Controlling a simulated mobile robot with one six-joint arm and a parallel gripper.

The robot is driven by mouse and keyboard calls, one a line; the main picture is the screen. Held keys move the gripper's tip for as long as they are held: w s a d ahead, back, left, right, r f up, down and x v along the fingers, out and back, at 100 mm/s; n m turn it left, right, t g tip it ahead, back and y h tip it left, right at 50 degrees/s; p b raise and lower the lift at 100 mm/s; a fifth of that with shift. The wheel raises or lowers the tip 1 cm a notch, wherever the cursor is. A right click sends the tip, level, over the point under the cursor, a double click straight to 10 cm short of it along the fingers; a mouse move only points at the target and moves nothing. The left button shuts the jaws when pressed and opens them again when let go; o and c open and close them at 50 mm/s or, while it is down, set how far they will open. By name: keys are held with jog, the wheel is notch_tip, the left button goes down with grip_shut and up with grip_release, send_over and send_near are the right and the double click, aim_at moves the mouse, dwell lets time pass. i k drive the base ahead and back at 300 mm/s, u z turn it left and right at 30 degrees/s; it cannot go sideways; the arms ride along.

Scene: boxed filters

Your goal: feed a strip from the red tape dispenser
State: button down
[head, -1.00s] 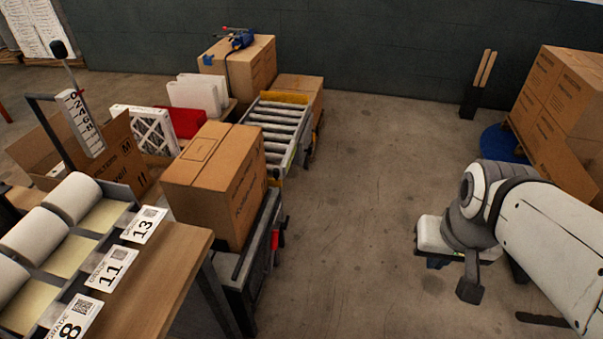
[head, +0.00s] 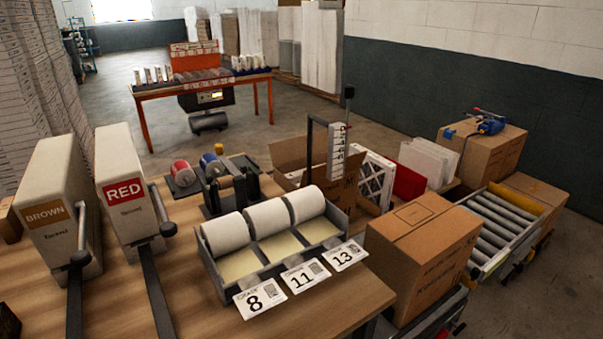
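The red tape dispenser (head: 122,178) stands upright at the left of the wooden table in the head view. It is a tall cream case with a red label reading RED. A dark lever with a round black knob (head: 168,229) is on its right side, and a long dark bar (head: 156,295) runs from its base toward the near edge. I cannot make out any strip of tape coming from it. My gripper is not in the head view now.
A similar brown dispenser (head: 52,222) stands close to its left. To the right are a rack of white rolls (head: 268,217) with cards 8, 11 and 13, and small tape rolls (head: 184,173) behind. A closed carton (head: 425,250) and roller conveyor (head: 490,235) stand farther right.

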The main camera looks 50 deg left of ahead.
aim_at(168, 229)
jog(key=u, duration=2.25)
jog(key=k, duration=0.55)
jog(key=u, duration=0.45)
jog(key=i, duration=0.5)
